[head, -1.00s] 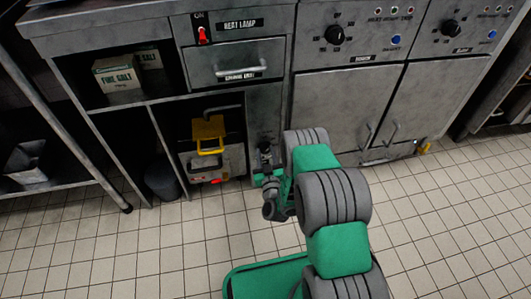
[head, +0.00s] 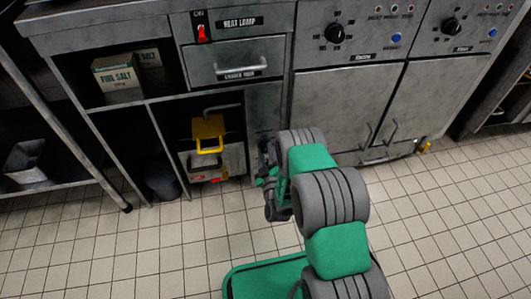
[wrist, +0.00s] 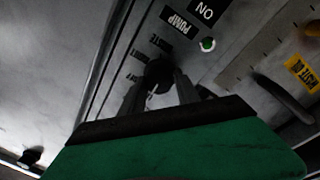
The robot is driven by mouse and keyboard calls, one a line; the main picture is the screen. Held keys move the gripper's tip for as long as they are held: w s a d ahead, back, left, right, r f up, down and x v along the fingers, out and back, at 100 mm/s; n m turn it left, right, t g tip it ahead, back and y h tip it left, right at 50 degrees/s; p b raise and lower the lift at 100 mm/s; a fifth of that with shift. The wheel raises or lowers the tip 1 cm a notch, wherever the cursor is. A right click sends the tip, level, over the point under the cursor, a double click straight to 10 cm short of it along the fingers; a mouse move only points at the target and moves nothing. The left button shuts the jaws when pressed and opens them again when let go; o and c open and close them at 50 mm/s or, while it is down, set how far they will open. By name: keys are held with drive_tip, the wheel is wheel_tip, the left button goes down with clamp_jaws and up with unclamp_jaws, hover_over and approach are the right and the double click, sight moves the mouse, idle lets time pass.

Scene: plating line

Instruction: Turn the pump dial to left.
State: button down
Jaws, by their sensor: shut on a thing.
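The pump dial (wrist: 158,76) is a dark round knob on a grey panel in the wrist view, beside a black PUMP label (wrist: 181,20). My gripper (wrist: 160,92) is shut on the dial, one finger on each side. The fingers hide part of the knob, and its pointer direction is unclear. In the head view my arm reaches down to the cabinet front, and it hides the dial and the fingertips.
A green light (wrist: 207,44) and an ON label (wrist: 205,10) are near the dial. A yellow-handled unit (head: 208,133) stands in the open bay left of my arm. Cabinet doors (head: 345,105) are to the right. The tiled floor in front is clear.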

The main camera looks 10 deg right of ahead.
drive_tip(key=shift+w+d+r, duration=0.1)
drive_tip(key=shift+w+r, duration=0.2)
drive_tip(key=shift+r, duration=0.05)
drive_tip(key=c, duration=0.9)
unclamp_jaws()
drive_tip(key=shift+f, duration=0.15)
drive_tip(key=shift+s, duration=0.1)
drive_tip(key=shift+s, duration=0.2)
drive_tip(key=s+p, duration=0.2)
drive_tip(key=s, duration=0.5)
drive_tip(key=shift+s+a+f, duration=0.15)
drive_tip(key=shift+a+f, duration=0.15)
